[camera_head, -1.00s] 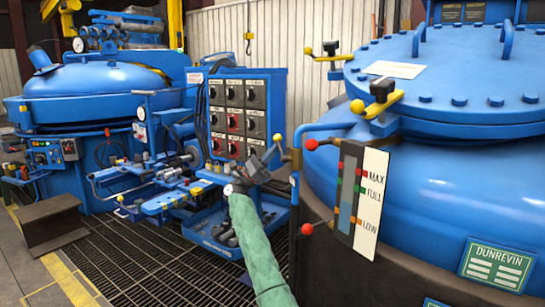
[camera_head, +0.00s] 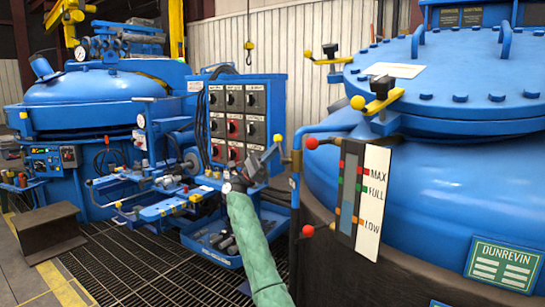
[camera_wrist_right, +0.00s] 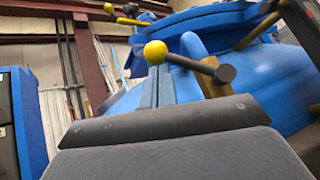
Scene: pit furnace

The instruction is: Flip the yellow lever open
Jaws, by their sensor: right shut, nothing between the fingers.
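A yellow lever with a yellow ball (camera_head: 358,103) and a black knob sits at the lid edge of the right blue furnace. A similar lever (camera_head: 330,60) is farther back on the lid. The wrist view shows a yellow ball (camera_wrist_right: 155,53) with a bar and dark cylinder, and another lever (camera_wrist_right: 130,20) behind. A smaller yellow ball (camera_head: 278,138) on a thin handle is close to my right gripper (camera_head: 270,155), whose jaws are shut and empty. It is in front of the control panel, left of and below the lid levers. Contact with the small handle cannot be told. My left gripper is out of view.
The control panel (camera_head: 238,115) stands behind my right gripper. The gauge board (camera_head: 372,200) with red balls and the furnace body (camera_head: 440,190) are to its right. A blue tray (camera_head: 215,245) is below. A steel beam (camera_head: 47,235) lies on the floor at left.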

